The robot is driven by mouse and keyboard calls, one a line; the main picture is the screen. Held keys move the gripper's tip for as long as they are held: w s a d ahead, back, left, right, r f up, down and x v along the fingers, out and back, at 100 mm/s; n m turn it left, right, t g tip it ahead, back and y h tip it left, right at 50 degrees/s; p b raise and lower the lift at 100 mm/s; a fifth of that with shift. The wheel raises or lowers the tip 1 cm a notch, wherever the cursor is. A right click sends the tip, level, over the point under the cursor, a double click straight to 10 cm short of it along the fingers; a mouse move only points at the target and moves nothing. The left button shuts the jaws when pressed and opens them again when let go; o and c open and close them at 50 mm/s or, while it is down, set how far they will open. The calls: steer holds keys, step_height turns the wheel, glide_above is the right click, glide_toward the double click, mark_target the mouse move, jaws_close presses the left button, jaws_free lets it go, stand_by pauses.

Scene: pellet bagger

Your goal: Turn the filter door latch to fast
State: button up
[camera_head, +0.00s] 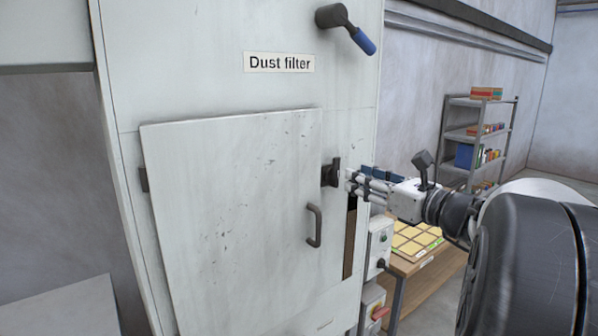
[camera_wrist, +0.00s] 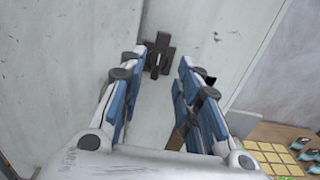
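The filter door (camera_head: 235,200) is a pale grey panel under the "Dust filter" label (camera_head: 279,62). It lies against the cabinet front, with a dark bow handle (camera_head: 315,226) near its right edge. The dark latch (camera_head: 330,172) sits at the door's right edge, above the handle. In the wrist view the latch (camera_wrist: 158,56) shows as a dark bar on a base, just beyond the fingertips. My gripper (camera_head: 354,180) points at the latch from the right. In the wrist view my gripper (camera_wrist: 170,62) is open, its blue-padded fingers apart with nothing between them.
A lever with a blue grip (camera_head: 363,40) sticks out high on the cabinet. Grey control boxes (camera_head: 378,245) are mounted below my gripper. A wooden table (camera_head: 425,262) with yellow squares and a shelf rack (camera_head: 478,130) stand to the right. A dark slot (camera_head: 350,240) lies right of the door.

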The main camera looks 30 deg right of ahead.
mark_target(338, 171)
steer(key=w, duration=0.6)
steer(key=shift+w+a, duration=0.1)
steer(key=shift+a, duration=0.2)
steer(key=shift+c, duration=0.2)
jaws_close()
